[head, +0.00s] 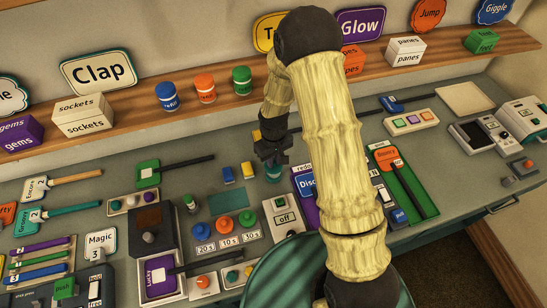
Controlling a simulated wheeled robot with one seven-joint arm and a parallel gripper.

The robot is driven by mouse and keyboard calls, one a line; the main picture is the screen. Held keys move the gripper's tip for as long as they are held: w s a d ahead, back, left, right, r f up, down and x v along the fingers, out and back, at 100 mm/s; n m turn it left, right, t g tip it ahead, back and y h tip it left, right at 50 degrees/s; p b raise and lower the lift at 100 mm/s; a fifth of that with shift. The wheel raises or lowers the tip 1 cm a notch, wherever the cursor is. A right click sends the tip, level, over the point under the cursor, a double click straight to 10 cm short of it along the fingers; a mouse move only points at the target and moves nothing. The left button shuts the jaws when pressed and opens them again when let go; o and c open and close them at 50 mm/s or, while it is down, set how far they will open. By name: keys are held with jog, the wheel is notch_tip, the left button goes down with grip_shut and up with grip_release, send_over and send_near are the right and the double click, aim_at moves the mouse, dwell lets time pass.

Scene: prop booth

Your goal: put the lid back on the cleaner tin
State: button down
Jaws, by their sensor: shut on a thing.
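A small teal tin (273,174), which looks like the cleaner tin, stands on the grey-green counter, left of the purple sign. My gripper (272,160) points down directly over it, its dark fingers close to the tin's top. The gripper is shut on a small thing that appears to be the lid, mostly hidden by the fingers. I cannot tell whether the lid touches the tin's rim.
Blue and yellow blocks (229,174) lie just left of the tin. Orange, blue and green timer knobs (225,225) stand in front. The purple sign (305,186) is close on the right. A wooden shelf (130,109) with cans runs behind.

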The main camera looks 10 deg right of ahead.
jog(key=shift+f+b, duration=0.9)
jog(key=shift+f, duration=0.65)
jog(key=shift+d, duration=0.1)
jog(key=shift+f, duration=0.15)
dwell(1.2)
jog(key=c, duration=1.6)
grip_release()
jog(key=shift+s, duration=0.1)
jog(key=o, duration=0.8)
jog(key=shift+c, duration=0.2)
jog(key=shift+r+p, duration=2.35)
jog(key=shift+r, duration=1.2)
